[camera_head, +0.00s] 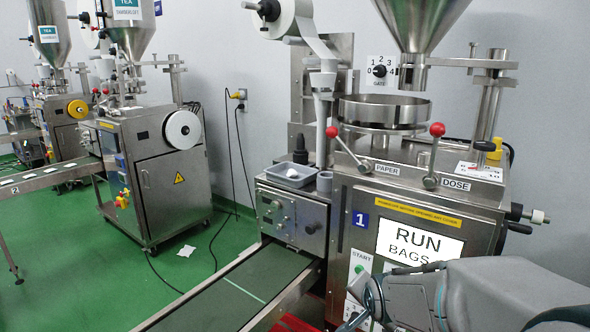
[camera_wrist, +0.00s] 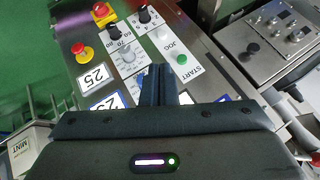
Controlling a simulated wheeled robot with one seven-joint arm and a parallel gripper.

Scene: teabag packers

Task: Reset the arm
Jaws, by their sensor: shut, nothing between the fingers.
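My arm reaches in from the lower right in the head view. My gripper (camera_head: 368,300) is in front of the teabag machine's (camera_head: 420,208) control panel, near the green START button (camera_head: 359,269). In the wrist view my gripper (camera_wrist: 160,70) is shut and empty. Its fingers are over the lower part of the panel (camera_wrist: 105,57), and I cannot tell whether they touch it. The START button (camera_wrist: 181,60) shows to the right of the fingers. The display (camera_head: 420,241) reads "RUN" and "BAGS", with its lower right part hidden by my arm.
A red emergency button (camera_wrist: 102,12), a red-and-yellow knob (camera_wrist: 82,51) and black dials (camera_wrist: 143,14) are on the panel. Two red-knobbed levers (camera_head: 437,130) rise from the machine top. A conveyor (camera_head: 235,292) extends to the lower left.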

